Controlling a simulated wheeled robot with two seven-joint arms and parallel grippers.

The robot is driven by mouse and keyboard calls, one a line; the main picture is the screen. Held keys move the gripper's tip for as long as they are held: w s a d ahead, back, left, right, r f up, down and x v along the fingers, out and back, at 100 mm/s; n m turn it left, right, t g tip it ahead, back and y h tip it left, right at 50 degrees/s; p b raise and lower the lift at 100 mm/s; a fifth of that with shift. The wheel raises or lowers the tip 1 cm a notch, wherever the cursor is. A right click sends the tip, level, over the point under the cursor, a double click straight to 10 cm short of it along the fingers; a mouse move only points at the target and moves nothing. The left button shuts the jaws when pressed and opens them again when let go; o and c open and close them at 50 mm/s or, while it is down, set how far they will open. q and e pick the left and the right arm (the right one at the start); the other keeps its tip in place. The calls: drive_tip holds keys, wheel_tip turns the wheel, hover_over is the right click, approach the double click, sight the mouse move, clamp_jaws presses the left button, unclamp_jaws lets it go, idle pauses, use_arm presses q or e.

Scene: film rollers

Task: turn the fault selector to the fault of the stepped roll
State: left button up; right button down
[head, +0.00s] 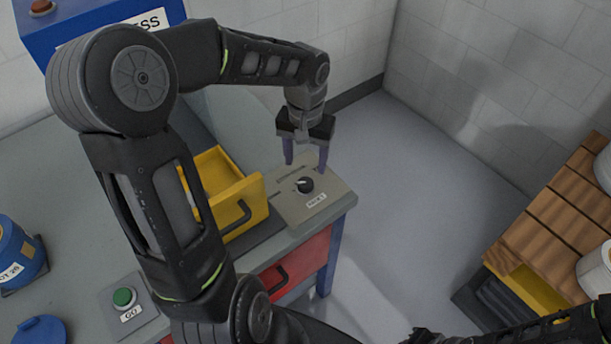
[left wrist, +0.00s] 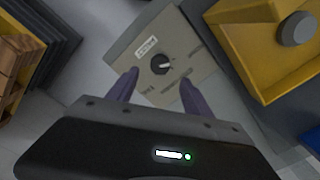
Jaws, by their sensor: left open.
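The fault selector is a black knob (head: 304,185) with a light pointer mark, on a beige panel (head: 318,208) at the bench's right corner. The knob also shows in the left wrist view (left wrist: 161,65), with a small white label beside it; the lettering is too small to read surely. My left gripper (head: 306,168) is open and empty, its two purple fingers pointing down just above and behind the knob. In the left wrist view the open fingers (left wrist: 158,88) stand either side of the knob's line, apart from it. I cannot make out a stepped roll.
A yellow drawer or tray (head: 245,199) stands left of the panel. A green GO button (head: 123,297) and a blue roll-like object (head: 17,252) are at the left. A wooden-slatted pallet (head: 560,215) with white rolls stands at the right. The floor between is clear.

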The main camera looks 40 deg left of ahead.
sight(306, 181)
use_arm(q)
wheel_tip(306, 181, down, 7)
drive_tip(key=shift+f, duration=0.15)
drive_tip(key=shift+s, duration=0.1)
clamp_jaws()
idle(0.8)
